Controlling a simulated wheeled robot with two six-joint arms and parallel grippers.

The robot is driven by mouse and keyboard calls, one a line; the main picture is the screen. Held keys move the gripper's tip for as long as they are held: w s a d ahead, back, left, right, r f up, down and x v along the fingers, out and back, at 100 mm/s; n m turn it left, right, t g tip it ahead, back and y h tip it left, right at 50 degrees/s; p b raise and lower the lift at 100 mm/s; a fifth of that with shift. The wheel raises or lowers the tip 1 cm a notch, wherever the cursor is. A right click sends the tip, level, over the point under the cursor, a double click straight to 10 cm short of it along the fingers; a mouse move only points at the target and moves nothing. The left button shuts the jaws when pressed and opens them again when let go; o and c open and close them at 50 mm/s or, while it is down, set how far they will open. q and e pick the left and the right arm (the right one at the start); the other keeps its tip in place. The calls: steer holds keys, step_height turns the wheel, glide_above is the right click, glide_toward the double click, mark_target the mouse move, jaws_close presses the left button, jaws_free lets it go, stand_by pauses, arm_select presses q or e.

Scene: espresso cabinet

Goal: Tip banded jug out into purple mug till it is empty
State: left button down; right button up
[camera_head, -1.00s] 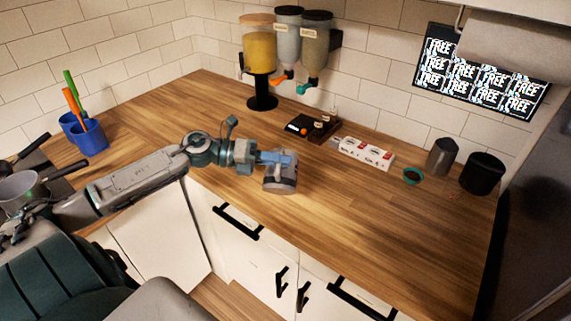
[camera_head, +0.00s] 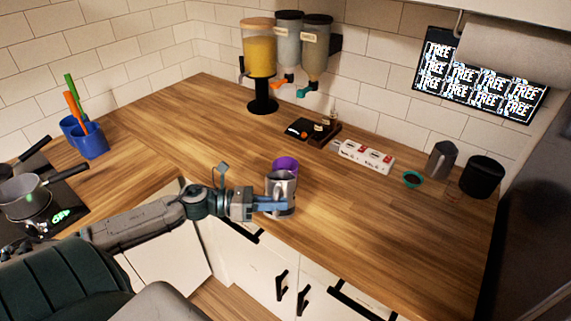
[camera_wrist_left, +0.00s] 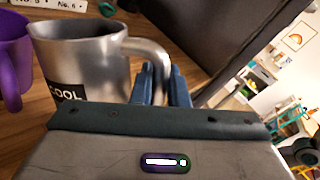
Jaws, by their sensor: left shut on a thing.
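The banded jug (camera_head: 281,184) is a silvery metal jug near the counter's front edge. In the left wrist view the jug (camera_wrist_left: 85,62) shows a dark band reading "COOL" and looks about upright. My left gripper (camera_head: 282,204) is shut on its handle; the blue fingers also show in the wrist view (camera_wrist_left: 163,86). The purple mug (camera_head: 285,162) stands just behind the jug, which hides most of it. In the wrist view the mug (camera_wrist_left: 12,62) is at the left edge, beside the jug. I cannot see what is inside either. My right gripper is not in view.
Behind are a dispenser (camera_head: 259,62), a dark tray (camera_head: 313,131) and a white box (camera_head: 366,156). The counter (camera_head: 350,215) right of the jug is clear.

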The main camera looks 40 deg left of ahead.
arm_select(q)
steer(key=s+d+f+m+t+b, duration=0.1)
steer(key=s+f+m, duration=0.2)
steer(key=f, duration=0.3)
steer(key=shift+d+m+h+b, duration=0.3)
steer(key=shift+d+m+b, duration=0.1)
steer(key=shift+m, duration=0.4)
steer(key=shift+s, duration=0.1)
steer(key=shift+r, duration=0.1)
